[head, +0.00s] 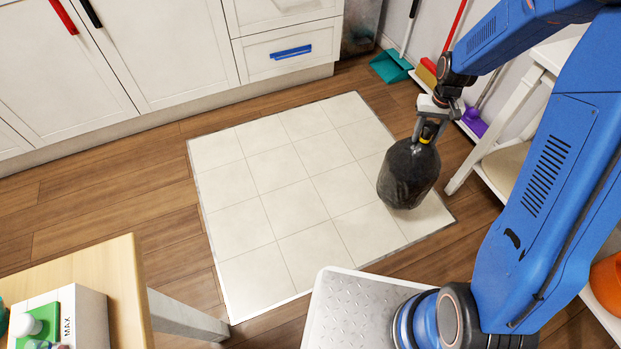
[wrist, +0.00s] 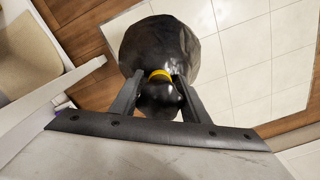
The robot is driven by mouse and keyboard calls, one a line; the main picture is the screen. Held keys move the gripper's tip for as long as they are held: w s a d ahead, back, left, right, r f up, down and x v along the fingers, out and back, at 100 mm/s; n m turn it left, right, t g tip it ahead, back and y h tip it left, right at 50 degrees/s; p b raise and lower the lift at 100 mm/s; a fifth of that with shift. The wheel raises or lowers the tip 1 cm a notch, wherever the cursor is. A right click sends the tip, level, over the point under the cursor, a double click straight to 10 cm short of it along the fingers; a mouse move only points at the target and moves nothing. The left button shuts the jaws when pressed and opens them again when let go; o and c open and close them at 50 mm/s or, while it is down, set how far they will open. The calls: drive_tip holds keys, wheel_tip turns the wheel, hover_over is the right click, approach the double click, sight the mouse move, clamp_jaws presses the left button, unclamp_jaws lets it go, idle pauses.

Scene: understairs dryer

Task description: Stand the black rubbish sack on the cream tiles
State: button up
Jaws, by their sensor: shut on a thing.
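The black rubbish sack (head: 408,175) hangs upright below my gripper (head: 430,127), over the right part of the cream tiles (head: 270,205). A yellow band circles its neck. In the wrist view, the fingers of my gripper (wrist: 158,90) are shut on the sack (wrist: 160,42) at its neck, beside the yellow band. The tiles also show in the wrist view (wrist: 245,60), to the right of the sack. A dark shadow lies under the sack's base. I cannot tell whether the base touches the tiles.
White cabinets (head: 160,50) line the back. A teal dustpan (head: 391,66) and brooms lean at the back right, near a white shelf unit (head: 500,140). A wooden table (head: 95,265) with a boxed item stands front left. Most of the tiles are clear.

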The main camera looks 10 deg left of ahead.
sight(412, 166)
drive_tip(key=shift+s+a+f, duration=0.1)
drive_tip(key=shift+s+a, duration=0.05)
drive_tip(key=shift+s, duration=0.25)
drive_tip(key=shift+f, duration=4.95)
drive_tip(key=o, duration=1.4)
drive_tip(key=shift+f, duration=0.15)
